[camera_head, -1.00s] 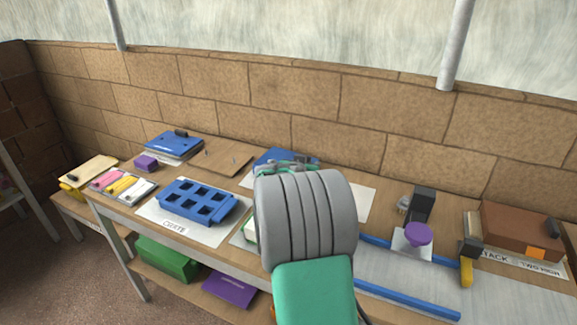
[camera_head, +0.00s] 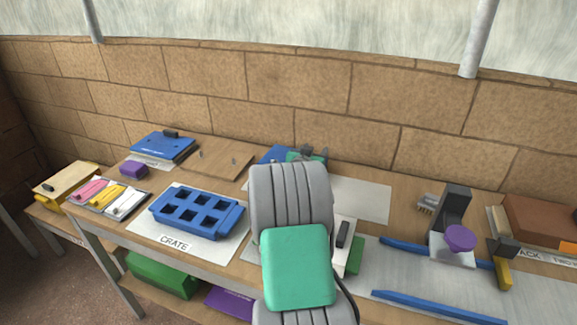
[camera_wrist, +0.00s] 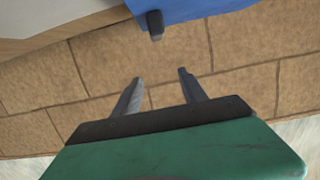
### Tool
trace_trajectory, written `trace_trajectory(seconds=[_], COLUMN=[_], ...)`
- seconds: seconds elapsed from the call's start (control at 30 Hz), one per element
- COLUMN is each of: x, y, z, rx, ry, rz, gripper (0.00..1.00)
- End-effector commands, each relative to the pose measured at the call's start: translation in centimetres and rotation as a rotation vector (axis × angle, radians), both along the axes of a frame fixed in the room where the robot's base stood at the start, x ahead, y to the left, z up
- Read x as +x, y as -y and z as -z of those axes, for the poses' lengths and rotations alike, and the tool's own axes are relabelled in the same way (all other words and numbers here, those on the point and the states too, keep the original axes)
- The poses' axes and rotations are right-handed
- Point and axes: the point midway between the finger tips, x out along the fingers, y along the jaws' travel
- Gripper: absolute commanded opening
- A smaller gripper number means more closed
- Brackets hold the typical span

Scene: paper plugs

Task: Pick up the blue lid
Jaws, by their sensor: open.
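A flat blue panel with a dark handle (camera_head: 163,147) lies at the back left of the table in the head view. It looks like the blue lid. A second blue piece (camera_head: 274,155) shows beside my gripper (camera_head: 312,153), which is partly hidden behind my arm. In the wrist view, my gripper (camera_wrist: 158,84) is open with nothing between its fingers. A blue thing (camera_wrist: 195,10) with a dark knob (camera_wrist: 155,25) is beyond the fingertips, apart from them. I cannot tell which blue piece this is.
A blue crate with square holes (camera_head: 238,215) sits on a white sheet at the front left. A purple block (camera_head: 134,169) and a tray of coloured pieces (camera_head: 137,210) are left of it. A purple-knobbed device (camera_head: 460,238) and blue rails stand right. A brick wall (camera_head: 300,90) closes the back.

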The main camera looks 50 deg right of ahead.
Motion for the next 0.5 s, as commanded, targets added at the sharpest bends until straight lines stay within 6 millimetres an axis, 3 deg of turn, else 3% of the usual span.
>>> trace_trajectory(seconds=[0.03,0.3,0.5], x=[0.1,0.4,0.4], y=[-0.1,-0.4,-0.3], z=[1.2,4.9,6.5], rx=[0.000,0.000,0.000], ry=[0.000,0.001,0.001], rz=[-0.002,-0.008,-0.008], gripper=[0.50,0.50,0.50])
